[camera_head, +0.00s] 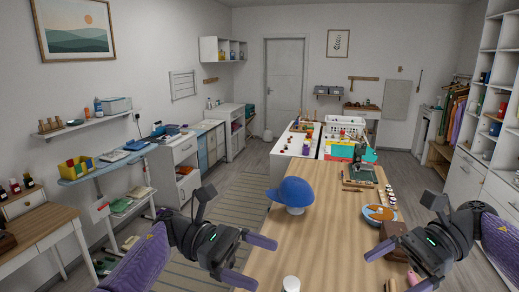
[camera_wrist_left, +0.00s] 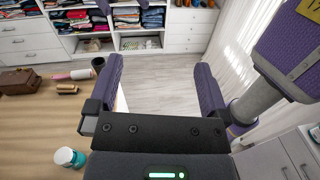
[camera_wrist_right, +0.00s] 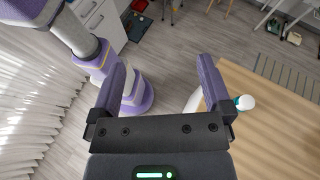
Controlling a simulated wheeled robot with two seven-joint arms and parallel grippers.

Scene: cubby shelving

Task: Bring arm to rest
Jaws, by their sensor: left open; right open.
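My left gripper (camera_head: 250,260) is in the lower left of the head view, open, with its two purple fingers apart and nothing between them. It also shows open and empty in the left wrist view (camera_wrist_left: 156,85), with floor beyond the fingers. My right gripper (camera_head: 391,266) is at the lower right of the head view, at the table's right side. In the right wrist view it is open and empty (camera_wrist_right: 161,85), the floor and my own purple base below it. Both arms are held up in front of me, apart from each other.
A long wooden table (camera_head: 330,226) runs ahead between the grippers. On it are a blue cap (camera_head: 292,192), a round blue-orange item (camera_head: 379,214), a brown box (camera_head: 392,230) and a white-lidded jar (camera_head: 291,284). Shelving (camera_head: 490,110) stands right; a wooden desk (camera_head: 45,228) stands left. Floor left of the table is open.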

